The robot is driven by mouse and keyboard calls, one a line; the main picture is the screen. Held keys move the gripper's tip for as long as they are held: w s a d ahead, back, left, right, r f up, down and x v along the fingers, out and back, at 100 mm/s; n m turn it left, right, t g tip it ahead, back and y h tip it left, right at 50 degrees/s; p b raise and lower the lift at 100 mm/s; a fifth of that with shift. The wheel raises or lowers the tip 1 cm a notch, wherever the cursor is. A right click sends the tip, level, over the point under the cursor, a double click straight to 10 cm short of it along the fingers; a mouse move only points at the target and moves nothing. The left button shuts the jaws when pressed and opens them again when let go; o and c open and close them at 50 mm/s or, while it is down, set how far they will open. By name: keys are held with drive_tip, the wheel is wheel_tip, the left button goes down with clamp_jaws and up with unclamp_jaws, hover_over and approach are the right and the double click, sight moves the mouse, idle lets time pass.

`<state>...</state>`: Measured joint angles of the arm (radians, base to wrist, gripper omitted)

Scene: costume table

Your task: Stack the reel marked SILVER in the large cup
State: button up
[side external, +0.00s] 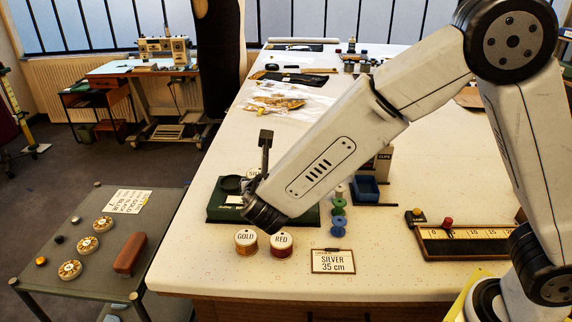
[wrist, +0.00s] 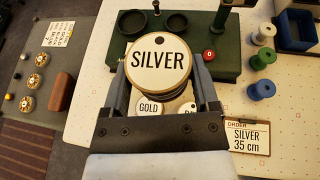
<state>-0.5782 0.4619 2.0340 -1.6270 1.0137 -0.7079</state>
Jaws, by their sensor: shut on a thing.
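The reel marked SILVER (wrist: 160,62) is between the two fingers of my gripper (wrist: 160,75) in the wrist view. Its round white label faces the camera. My gripper is shut on it. A large dark cup (wrist: 131,22) is just beyond the reel on the green board, partly covered by it in this view. A smaller dark cup (wrist: 176,22) is to its right. In the side view a dark cup (side external: 230,184) shows at the board's left; my forearm hides most of the gripper and the held reel. I cannot tell the reel's height above the board.
The GOLD reel (side external: 246,240) and RED reel (side external: 282,243) stand in front of the green board (side external: 222,212). An upright post (side external: 265,150) rises from the board. Green and blue spools (side external: 338,221) and an order card (side external: 333,261) are to the right.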

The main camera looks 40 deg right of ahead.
drive_tip(key=w+d+r, duration=0.3)
drive_tip(key=w+d, duration=0.2)
drive_tip(key=d, duration=0.1)
hover_over(232, 187)
drive_tip(key=s, duration=0.1)
wheel_tip(232, 187, down, 9)
drive_tip(key=shift+d+r, duration=0.15)
drive_tip(key=shift+r, duration=0.05)
drive_tip(key=shift+w+f, duration=0.35)
drive_tip(key=shift+f, duration=0.05)
drive_tip(key=shift+w+f, duration=0.3)
drive_tip(key=shift+f, duration=0.1)
drive_tip(key=shift+f+h, duration=0.3)
drive_tip(key=shift+f, duration=1.1)
drive_tip(key=shift+f, duration=0.35)
